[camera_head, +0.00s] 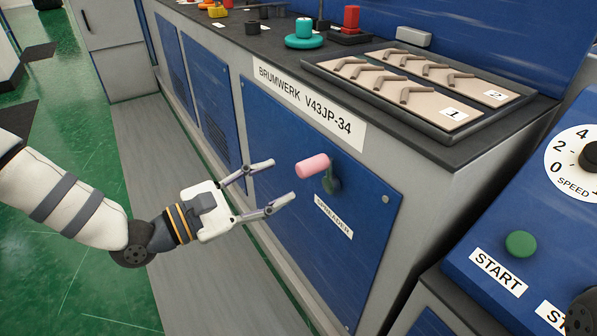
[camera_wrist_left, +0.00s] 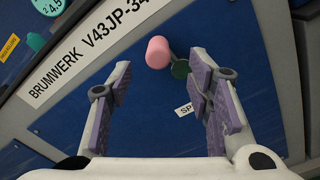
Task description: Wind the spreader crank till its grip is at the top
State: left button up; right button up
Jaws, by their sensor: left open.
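The spreader crank has a pink cylindrical grip (camera_head: 312,166) and a dark green arm (camera_head: 331,183), on a blue panel above the SPREADER label (camera_head: 333,217). The grip sticks out from the panel, up and to the left of the arm's hub in the head view. In the left wrist view the grip (camera_wrist_left: 158,52) shows beyond the fingertips, with the green hub (camera_wrist_left: 180,68) to its right. My left gripper (camera_head: 283,180) is open and empty, its fingers pointing at the grip, apart from it.
A blue control box with a green START button (camera_head: 520,244) and SPEED dial (camera_head: 590,158) is at right.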

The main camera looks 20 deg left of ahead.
pick_arm(q)
jog(key=shift+s+a, duration=0.4)
jog(key=shift+s, duration=0.2)
jog(key=shift+a, duration=0.1)
jog(key=shift+c, duration=1.3)
jog(key=w+a+m, duration=0.1)
jog(key=a, duration=0.1)
jog(key=w+a+f+m, duration=0.1)
jog(key=a+m, duration=0.1)
jog(key=w+a+f+m, duration=0.1)
jog(key=a+m, duration=0.1)
jog(key=shift+w+f+b, duration=0.2)
jog(key=shift+w+b, duration=0.1)
jog(key=shift+w, duration=0.1)
grip_shut()
jog(key=w+a+r+m+g+h, duration=0.3)
jog(key=m, duration=0.7)
jog(key=w+d, duration=0.3)
jog(key=d, duration=0.7)
jog(key=shift+w+n, duration=0.2)
jog(key=shift+n, duration=0.1)
pick_arm(e)
jog(key=shift+s+f, duration=0.1)
pick_arm(q)
jog(key=shift+d, duration=0.1)
